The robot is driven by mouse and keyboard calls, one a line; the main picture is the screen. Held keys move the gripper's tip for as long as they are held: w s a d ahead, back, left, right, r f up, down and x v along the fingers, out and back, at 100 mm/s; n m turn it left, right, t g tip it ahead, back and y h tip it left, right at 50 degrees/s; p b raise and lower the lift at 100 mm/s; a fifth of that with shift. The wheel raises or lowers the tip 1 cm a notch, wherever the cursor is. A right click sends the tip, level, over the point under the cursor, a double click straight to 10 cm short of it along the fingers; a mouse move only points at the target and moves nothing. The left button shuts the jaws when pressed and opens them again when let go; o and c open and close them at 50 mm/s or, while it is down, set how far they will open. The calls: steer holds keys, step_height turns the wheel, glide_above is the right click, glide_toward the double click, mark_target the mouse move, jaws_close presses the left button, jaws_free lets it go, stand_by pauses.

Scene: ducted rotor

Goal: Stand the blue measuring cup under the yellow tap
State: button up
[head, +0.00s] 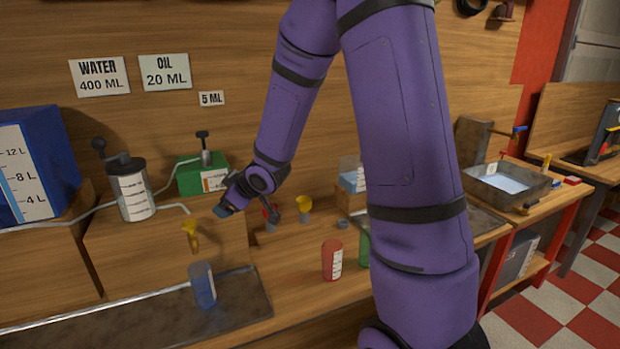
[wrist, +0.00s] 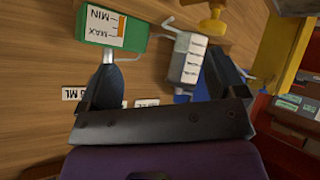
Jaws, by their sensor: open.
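The blue measuring cup (head: 202,285) stands upright on the dark metal tray at the lower left of the head view. The yellow tap (head: 191,232) hangs just above and slightly left of it in the picture; I cannot tell whether the cup is exactly beneath its outlet. My gripper (head: 243,203) is up and to the right of the cup, apart from it. In the wrist view my gripper (wrist: 165,72) shows two dark fingers spread wide with nothing held between them. I cannot make out the cup for certain in the wrist view.
A red cup (head: 332,260) and a partly hidden green one (head: 364,250) stand right of the tray (head: 110,320). A green box (head: 203,175), a white-labelled canister (head: 131,190) and a blue tank (head: 40,165) stand behind. The bench between blue and red cups is clear.

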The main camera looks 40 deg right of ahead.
steer(key=s+r+m+g+h, duration=0.2)
steer(key=s+r+m, duration=0.1)
steer(key=s+r, duration=0.65)
steer(key=s+r+m+g+h, duration=0.1)
steer(key=s+r+m, duration=0.35)
steer(key=s, duration=0.75)
steer(key=s+a+r+g+y, duration=0.1)
steer(key=s+a+r+g, duration=0.1)
steer(key=s, duration=0.9)
steer(key=shift+a+r, duration=0.6)
steer(key=shift+a, duration=0.05)
